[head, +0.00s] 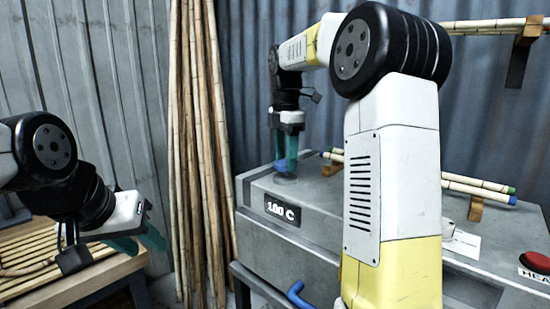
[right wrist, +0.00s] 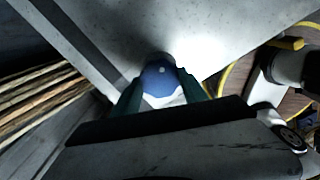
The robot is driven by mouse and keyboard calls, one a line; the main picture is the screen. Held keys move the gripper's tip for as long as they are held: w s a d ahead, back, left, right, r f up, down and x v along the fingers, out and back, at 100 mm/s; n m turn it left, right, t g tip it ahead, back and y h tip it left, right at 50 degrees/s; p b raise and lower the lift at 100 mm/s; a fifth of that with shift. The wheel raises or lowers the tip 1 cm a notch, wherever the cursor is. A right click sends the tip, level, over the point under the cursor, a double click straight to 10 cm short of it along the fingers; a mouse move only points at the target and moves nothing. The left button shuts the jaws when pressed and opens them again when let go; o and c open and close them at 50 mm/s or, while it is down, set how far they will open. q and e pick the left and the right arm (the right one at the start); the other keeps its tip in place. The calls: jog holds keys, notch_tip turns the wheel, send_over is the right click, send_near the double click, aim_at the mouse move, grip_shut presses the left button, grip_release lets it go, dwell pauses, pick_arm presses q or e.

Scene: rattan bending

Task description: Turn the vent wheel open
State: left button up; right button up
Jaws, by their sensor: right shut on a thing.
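The blue vent wheel (head: 282,166) sits on top of the grey steam box (head: 255,190), near its left end. It also shows in the right wrist view (right wrist: 160,79), round and blue with a pale spot at its middle. My right gripper (head: 286,160) points straight down at the wheel. Its teal fingers (right wrist: 161,90) are shut on the wheel, one on each side. My left gripper (head: 140,243) is far to the left, above the end of a slatted wooden table, with its teal fingers apart and nothing between them.
The box front has a "100 C" display (head: 283,209) and a red button (head: 538,262) at the far right. Rattan poles (head: 480,190) rest on brackets atop the box. Tall poles (head: 190,130) lean on the wall. A blue handle (head: 299,295) juts out low in front.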

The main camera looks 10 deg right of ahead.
jog(key=m, duration=1.3)
jog(key=shift+m, duration=0.4)
jog(key=m, duration=1.2)
jog(key=shift+m, duration=0.3)
jog(key=o, duration=1.4)
jog(key=shift+c, duration=0.2)
jog(key=shift+r, duration=0.15)
